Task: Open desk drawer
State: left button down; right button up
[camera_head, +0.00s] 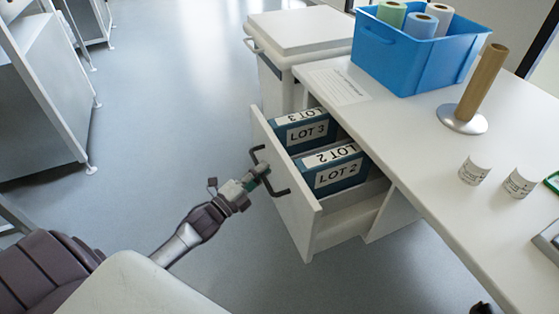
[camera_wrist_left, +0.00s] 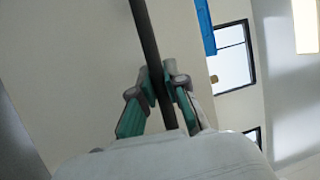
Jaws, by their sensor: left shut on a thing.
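The desk drawer (camera_head: 300,222) is pulled out from the white desk (camera_head: 450,170). Inside it stand two dark blue boxes labelled LOT 3 (camera_head: 305,132) and LOT 2 (camera_head: 335,172). A dark bar handle (camera_head: 280,191) is on the drawer's front. My left gripper (camera_head: 262,170) is at the handle. In the left wrist view its two fingers (camera_wrist_left: 160,85) are shut on the dark handle bar (camera_wrist_left: 147,40), one finger on each side. The drawer front fills much of that view.
A white bin (camera_head: 298,32) is behind the drawer. The floor (camera_head: 180,110) left of the drawer is clear.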

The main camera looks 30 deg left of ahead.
pick_arm(q)
jog(key=s+a+p, duration=0.3)
jog(key=s+a, duration=0.7)
jog(key=s, duration=0.3)
jog(key=shift+s+a, duration=0.15)
pick_arm(e)
jog(key=s+f, duration=0.3)
jog(key=f, duration=0.8)
jog(key=shift+s+d+g, duration=0.15)
jog(key=shift+d+g, duration=0.05)
jog(key=shift+g, duration=0.2)
pick_arm(q)
jog(key=shift+f, duration=0.1)
jog(key=c, duration=1.2)
grip_release()
jog(key=shift+s, duration=0.1)
pick_arm(e)
jog(key=shift+a, duration=0.1)
pick_arm(q)
jog(key=v, duration=1.2)
